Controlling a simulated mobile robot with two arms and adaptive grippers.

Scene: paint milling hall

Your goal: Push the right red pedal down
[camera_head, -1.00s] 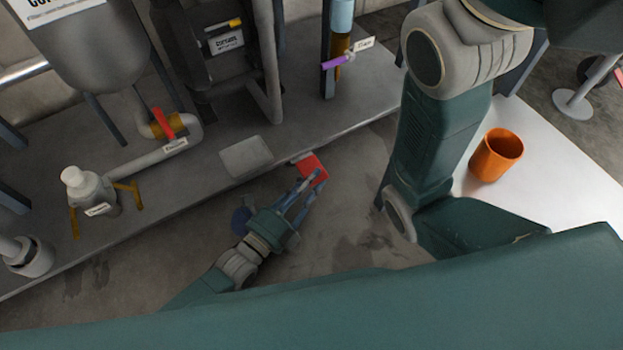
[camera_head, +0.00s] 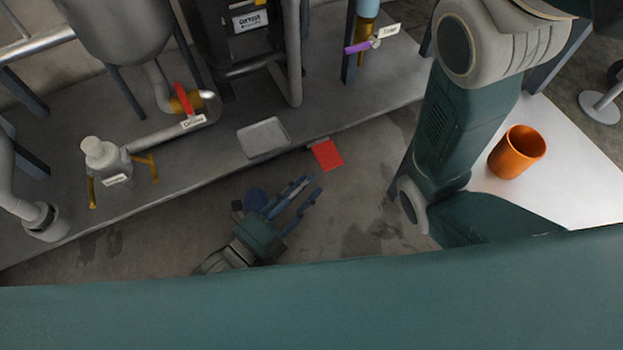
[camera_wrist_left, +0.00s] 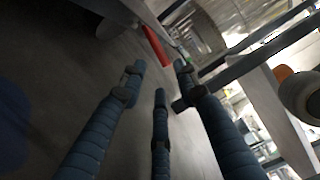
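The red pedal (camera_head: 327,155) is a flat red plate low at the front edge of the grey platform, right of the middle in the head view. In the left wrist view the red pedal (camera_wrist_left: 155,46) shows as a narrow strip beyond the fingers. My left gripper (camera_head: 305,187) is below and left of the pedal, apart from it, with its blue fingers spread and nothing between them. The fingers of my left gripper (camera_wrist_left: 158,85) also look apart in the wrist view. My right gripper is out of view; a right arm link shows at the right.
An orange cup (camera_head: 517,152) stands on a white table (camera_head: 570,180) at right. Floor around the pedal is clear.

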